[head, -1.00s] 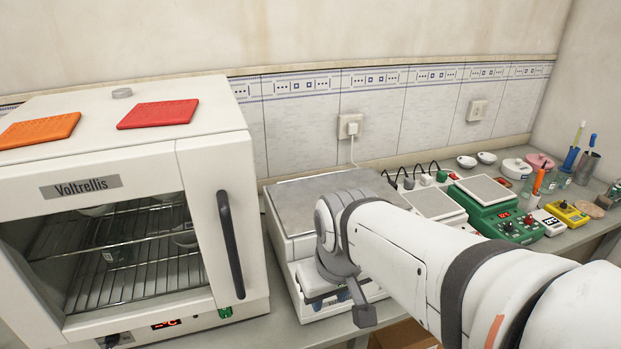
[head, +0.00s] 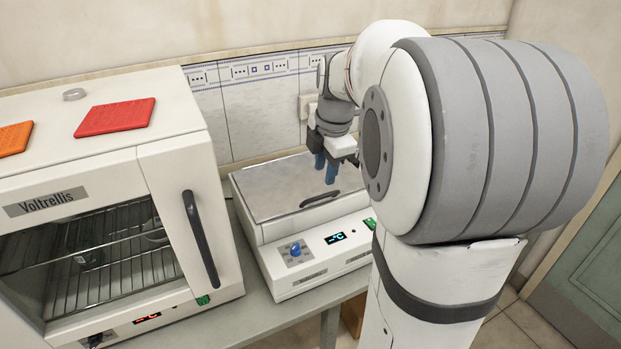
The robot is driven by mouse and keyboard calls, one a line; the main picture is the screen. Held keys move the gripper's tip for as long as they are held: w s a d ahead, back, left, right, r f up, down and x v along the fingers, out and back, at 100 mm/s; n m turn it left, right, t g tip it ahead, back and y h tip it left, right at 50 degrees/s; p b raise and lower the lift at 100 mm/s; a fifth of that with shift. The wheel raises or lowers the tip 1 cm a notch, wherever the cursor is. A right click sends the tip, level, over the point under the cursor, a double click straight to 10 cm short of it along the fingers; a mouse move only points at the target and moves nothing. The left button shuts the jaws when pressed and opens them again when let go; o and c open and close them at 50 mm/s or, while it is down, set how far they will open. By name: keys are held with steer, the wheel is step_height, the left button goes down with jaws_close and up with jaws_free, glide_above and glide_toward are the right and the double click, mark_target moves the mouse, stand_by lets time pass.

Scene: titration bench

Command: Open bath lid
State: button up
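The bath (head: 315,265) is a white box with a blue knob and a lit display on its front. Its grey metal lid (head: 270,187) lies flat and shut on top. A dark handle (head: 320,199) runs along the front part of the lid. My gripper (head: 326,167) points down with blue fingertips above the right part of the lid, a little behind the handle in the picture. The fingertips look apart from the handle. The gap between them is too small and partly hidden to tell whether they are open. My arm hides the bath's right end.
A white oven (head: 100,200) with a dark vertical door handle stands close on the left. A red pad (head: 115,117) and an orange pad (head: 14,138) lie on its top. A tiled wall (head: 258,112) rises behind the bath. My arm hides the bench to the right.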

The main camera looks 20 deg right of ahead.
mark_target(321, 196)
steer(key=f, duration=0.2)
steer(key=w+f, duration=0.1)
steer(key=f, duration=0.4)
steer(key=shift+w+f+p, duration=0.15)
steer(key=shift+p, duration=0.15)
jaws_close()
